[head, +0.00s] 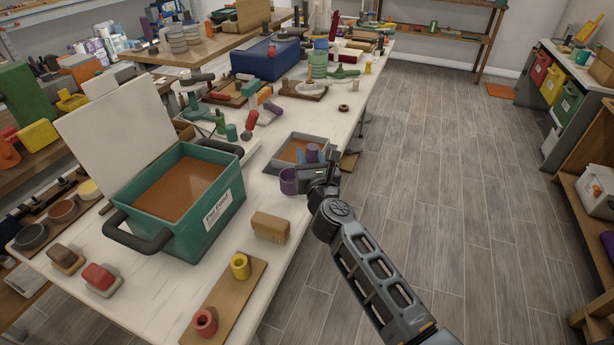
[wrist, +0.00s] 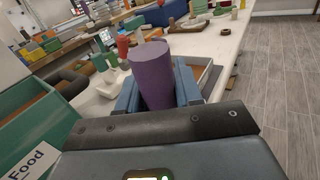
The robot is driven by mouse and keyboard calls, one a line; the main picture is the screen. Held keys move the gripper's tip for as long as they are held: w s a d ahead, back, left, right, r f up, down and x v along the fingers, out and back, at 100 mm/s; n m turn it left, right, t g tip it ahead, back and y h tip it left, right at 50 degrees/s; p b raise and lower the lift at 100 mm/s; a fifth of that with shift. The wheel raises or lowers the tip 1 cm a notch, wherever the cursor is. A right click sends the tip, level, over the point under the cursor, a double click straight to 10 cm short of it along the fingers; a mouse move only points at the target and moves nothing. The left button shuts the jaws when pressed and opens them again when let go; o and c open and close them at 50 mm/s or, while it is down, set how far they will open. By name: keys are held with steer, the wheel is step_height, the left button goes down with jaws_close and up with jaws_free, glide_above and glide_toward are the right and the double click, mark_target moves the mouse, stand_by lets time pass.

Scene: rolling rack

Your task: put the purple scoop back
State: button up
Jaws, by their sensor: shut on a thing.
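The purple scoop (head: 289,181) shows at the left side of my gripper (head: 313,155), over the near right part of the white table. In the wrist view the purple scoop (wrist: 153,75) is a rounded, upright-looking purple body between the two blue fingers of my gripper (wrist: 160,92). My gripper is shut on it. The lower part of the scoop is hidden by the gripper in the wrist view. A teal pet food bin (head: 226,209) with brown content stands open to the left, its pale lid (head: 118,125) raised.
A grey-rimmed tray (head: 275,160) with a brown inside lies behind the gripper. A brown block (head: 270,226) and a wooden board (head: 226,303) with red and yellow cups are nearer. The back of the table is crowded; the floor at right (head: 450,200) is clear.

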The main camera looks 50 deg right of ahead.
steer(key=shift+w+a+f+b, duration=0.15)
steer(key=shift+f+b, duration=0.55)
steer(key=shift+f, duration=0.35)
steer(key=shift+w+a+f+b, duration=0.1)
steer(key=shift+f+b, duration=0.55)
steer(key=shift+f, duration=0.4)
steer(key=shift+f, duration=0.2)
steer(key=o, duration=1.1)
steer(key=shift+r, duration=0.15)
